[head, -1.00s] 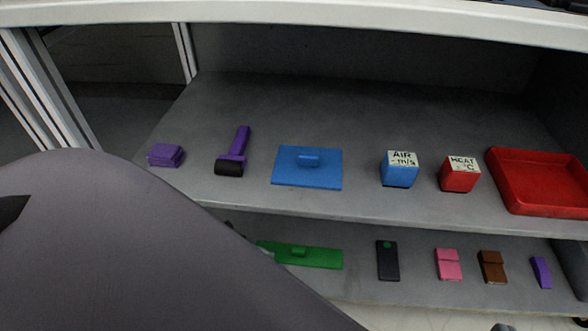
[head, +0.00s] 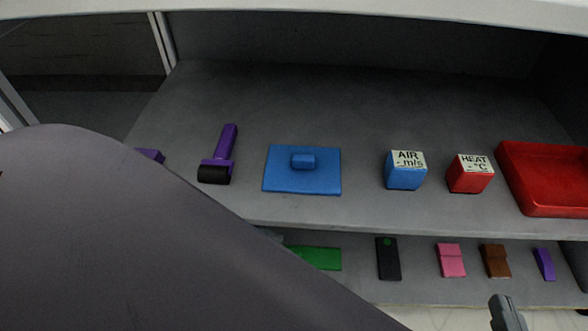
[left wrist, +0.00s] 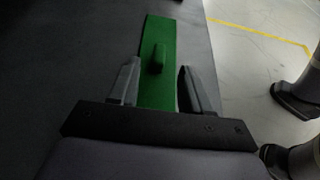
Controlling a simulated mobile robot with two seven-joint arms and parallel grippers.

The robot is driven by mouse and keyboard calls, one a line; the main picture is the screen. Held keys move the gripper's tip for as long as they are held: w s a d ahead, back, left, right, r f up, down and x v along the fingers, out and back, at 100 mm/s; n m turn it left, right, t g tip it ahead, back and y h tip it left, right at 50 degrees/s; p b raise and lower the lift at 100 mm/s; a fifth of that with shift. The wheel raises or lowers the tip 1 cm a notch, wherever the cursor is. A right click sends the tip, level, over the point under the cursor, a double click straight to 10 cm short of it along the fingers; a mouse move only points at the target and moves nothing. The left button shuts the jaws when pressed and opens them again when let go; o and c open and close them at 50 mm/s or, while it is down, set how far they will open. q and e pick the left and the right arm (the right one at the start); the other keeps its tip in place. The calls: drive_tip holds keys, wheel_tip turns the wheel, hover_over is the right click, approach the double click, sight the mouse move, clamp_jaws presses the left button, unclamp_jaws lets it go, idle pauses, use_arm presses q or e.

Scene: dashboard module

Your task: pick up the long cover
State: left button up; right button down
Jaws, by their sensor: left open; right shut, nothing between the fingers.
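The long cover is a flat green strip with a small raised handle. In the head view the long cover (head: 318,258) lies on the lower shelf, its left part hidden behind my left arm. In the left wrist view the long cover (left wrist: 160,28) runs away from me, with its handle upright. My left gripper (left wrist: 159,66) is open, one finger on each side of the strip near the handle, holding nothing. My right gripper (head: 504,300) is shut and empty at the bottom right of the head view, in front of the lower shelf.
The lower shelf also holds a black piece (head: 388,260), a pink one (head: 450,262), a brown one (head: 496,262) and a purple one (head: 544,264). Above are a purple roller (head: 219,160), a blue plate (head: 285,182), two labelled cubes and a red tray (head: 535,202).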

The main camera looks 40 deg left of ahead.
use_arm(q)
drive_tip(key=x, duration=0.2)
drive_tip(key=shift+w+d+f, duration=0.1)
drive_tip(key=shift+d+f, duration=0.05)
drive_tip(key=shift+d, duration=0.05)
clamp_jaws()
use_arm(e)
drive_tip(key=shift+d+r, duration=0.1)
